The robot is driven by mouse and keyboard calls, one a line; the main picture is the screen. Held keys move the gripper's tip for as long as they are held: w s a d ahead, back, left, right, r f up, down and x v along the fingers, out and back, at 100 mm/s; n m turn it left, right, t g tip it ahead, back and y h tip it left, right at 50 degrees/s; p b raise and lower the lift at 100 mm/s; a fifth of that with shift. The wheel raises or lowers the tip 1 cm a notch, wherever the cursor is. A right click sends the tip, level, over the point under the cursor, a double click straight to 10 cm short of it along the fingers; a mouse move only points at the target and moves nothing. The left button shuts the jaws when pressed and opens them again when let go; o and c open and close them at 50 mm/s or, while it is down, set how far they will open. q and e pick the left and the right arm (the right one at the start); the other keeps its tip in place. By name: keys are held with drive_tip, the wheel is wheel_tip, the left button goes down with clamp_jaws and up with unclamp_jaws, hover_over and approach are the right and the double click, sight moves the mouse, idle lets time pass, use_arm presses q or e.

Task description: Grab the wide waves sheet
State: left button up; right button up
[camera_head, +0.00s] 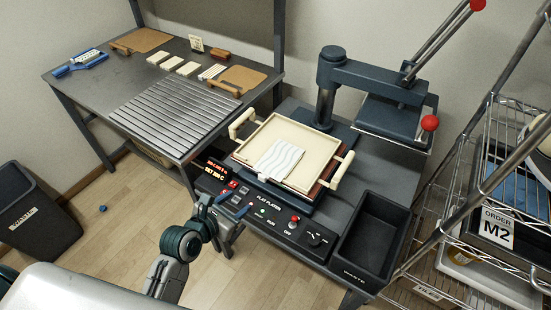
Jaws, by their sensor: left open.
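A white sheet with grey wavy lines (279,158) lies on the cream pad (300,134) of the press, at its front edge. The pad has a light handle on each side. My left gripper (240,200) is open and empty. In the picture it is below and left of the wavy sheet, in front of the press's control panel, and apart from the sheet. My right gripper is not in view.
The press's upper plate (393,120) is swung aside to the right. A black bin (372,232) stands right of the panel. A wire rack (490,200) is at right. A waste bin (38,215) stands at far left.

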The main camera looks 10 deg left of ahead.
use_arm(q)
wheel_tip(320, 180, up, 3)
drive_tip(key=n, duration=0.1)
approach(261, 178)
drive_tip(key=w+f, duration=0.2)
drive_tip(key=shift+d+r+p+x, duration=0.1)
drive_tip(key=shift+p+x, duration=0.15)
drive_tip(key=shift+x, duration=0.75)
drive_tip(key=shift+d+r+p+x, duration=0.1)
drive_tip(key=shift+r+p+x, duration=0.1)
drive_tip(key=shift+x, duration=0.8)
drive_tip(key=shift+d+r+p+x, duration=0.1)
drive_tip(key=shift+p+x, duration=0.15)
drive_tip(key=shift+x, duration=0.7)
drive_tip(key=shift+w, duration=0.1)
drive_tip(key=shift+t, duration=0.3)
drive_tip(key=shift+c, duration=0.2)
drive_tip(key=c, duration=1)
